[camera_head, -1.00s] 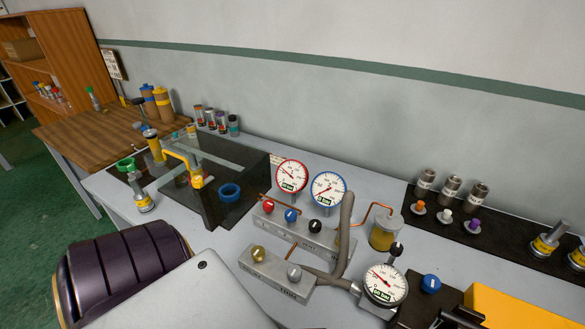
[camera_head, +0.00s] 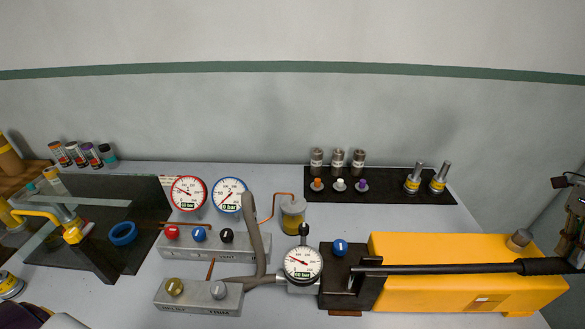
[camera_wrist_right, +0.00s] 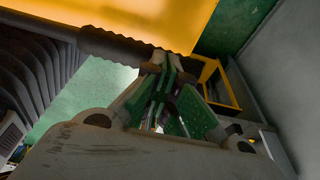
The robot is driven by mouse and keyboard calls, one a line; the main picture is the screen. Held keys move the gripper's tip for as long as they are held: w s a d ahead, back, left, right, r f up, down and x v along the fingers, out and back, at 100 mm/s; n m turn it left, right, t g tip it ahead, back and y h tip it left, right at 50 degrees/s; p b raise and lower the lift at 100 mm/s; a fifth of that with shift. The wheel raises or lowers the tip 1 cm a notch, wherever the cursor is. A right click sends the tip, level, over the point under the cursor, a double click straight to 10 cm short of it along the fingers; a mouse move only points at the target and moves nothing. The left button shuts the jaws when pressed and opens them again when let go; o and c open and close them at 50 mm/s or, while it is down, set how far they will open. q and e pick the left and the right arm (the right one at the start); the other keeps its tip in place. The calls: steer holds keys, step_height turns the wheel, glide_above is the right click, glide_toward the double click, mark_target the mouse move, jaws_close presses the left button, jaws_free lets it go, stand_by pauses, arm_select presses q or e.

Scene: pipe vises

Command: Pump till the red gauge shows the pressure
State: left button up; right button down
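The red gauge (camera_head: 188,193) stands on the valve block; its small label seems to read about 51 bar. The blue gauge (camera_head: 229,194) beside it seems to show 0 bar. The pump gauge (camera_head: 303,264) seems to show about 60 bar. The yellow hand pump (camera_head: 440,299) lies at the right with its long black handle (camera_head: 450,268) roughly level. My right gripper (camera_head: 573,238) is at the handle's grip end. In the right wrist view its fingertips (camera_wrist_right: 166,66) are close together at the grip (camera_wrist_right: 122,46); whether they clamp it is hidden. My left gripper is out of view.
A grey hose and an oil jar (camera_head: 293,215) stand between gauges and pump. A black mat (camera_head: 390,189) holds fittings behind. A dark clear screen (camera_head: 85,240) stands left.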

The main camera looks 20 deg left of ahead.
steer(key=shift+a+r+p, duration=0.15)
steer(key=shift+r+p, duration=0.3)
steer(key=shift+r, duration=0.7)
steer(key=shift+a+r+p, duration=0.15)
steer(key=shift+r+p, duration=0.3)
steer(key=shift+r, duration=0.7)
steer(key=shift+r, duration=0.15)
step_height(320, 180, up, 7)
steer(key=a+p, duration=0.2)
steer(key=p, duration=0.1)
steer(key=shift+s+r+p, duration=0.15)
steer(key=shift+s+p, duration=0.15)
steer(key=shift+p, duration=0.1)
steer(key=shift+w+d+f+b, duration=0.1)
steer(key=shift+d+f+b, duration=0.15)
steer(key=shift+f+b, duration=0.55)
steer(key=shift+w+d+f+b, duration=0.1)
steer(key=shift+d+f+b, duration=0.25)
steer(key=shift+f, duration=0.8)
steer(key=shift+d+f+b, duration=0.15)
steer(key=shift+f+b, duration=0.5)
steer(key=shift+f, duration=0.3)
